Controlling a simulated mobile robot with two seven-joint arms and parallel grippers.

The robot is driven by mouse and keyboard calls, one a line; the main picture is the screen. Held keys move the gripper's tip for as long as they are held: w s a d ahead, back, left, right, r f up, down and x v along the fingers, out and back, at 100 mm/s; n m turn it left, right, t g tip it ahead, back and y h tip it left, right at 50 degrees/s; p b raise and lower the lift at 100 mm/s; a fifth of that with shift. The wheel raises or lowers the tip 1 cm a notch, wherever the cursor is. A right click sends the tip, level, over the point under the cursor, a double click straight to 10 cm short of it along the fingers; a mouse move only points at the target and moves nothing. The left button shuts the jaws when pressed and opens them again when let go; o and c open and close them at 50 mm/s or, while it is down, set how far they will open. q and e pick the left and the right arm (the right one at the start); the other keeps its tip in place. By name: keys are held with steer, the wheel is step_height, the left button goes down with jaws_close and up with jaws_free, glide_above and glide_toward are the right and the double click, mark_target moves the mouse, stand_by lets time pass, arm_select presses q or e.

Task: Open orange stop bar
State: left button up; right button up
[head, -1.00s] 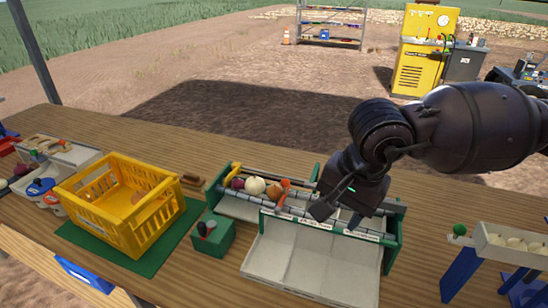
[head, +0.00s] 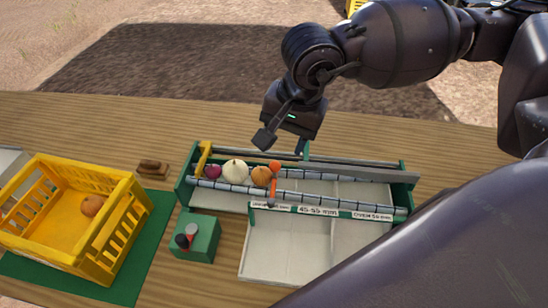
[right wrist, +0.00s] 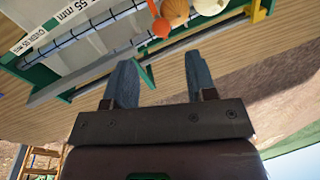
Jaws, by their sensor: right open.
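The orange stop bar (head: 273,184) stands across the roller lane of the green-framed sorter (head: 412,180), with a round orange knob on top. A purple onion (head: 212,171), a white onion (head: 235,172) and an orange-brown onion (head: 261,176) sit in a row to its left, the last one close against it. My right gripper (head: 283,143) is open and empty, above the sorter's back edge near the bar. In the right wrist view, the orange knob (right wrist: 161,27) shows beyond the open fingers (right wrist: 160,78), apart from them. My left gripper is out of view.
A yellow crate (head: 48,248) with an onion inside stands on a green mat (head: 133,262) at left. A brown block (head: 153,168) lies behind. The table behind the sorter is clear.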

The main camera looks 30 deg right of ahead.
mark_target(276, 163)
steer(key=f, duration=0.2)
steer(key=w+f, duration=0.1)
steer(key=f, duration=0.2)
steer(key=a+f, duration=0.1)
steer(key=f, duration=0.2)
steer(key=shift+w, duration=0.15)
jaws_close()
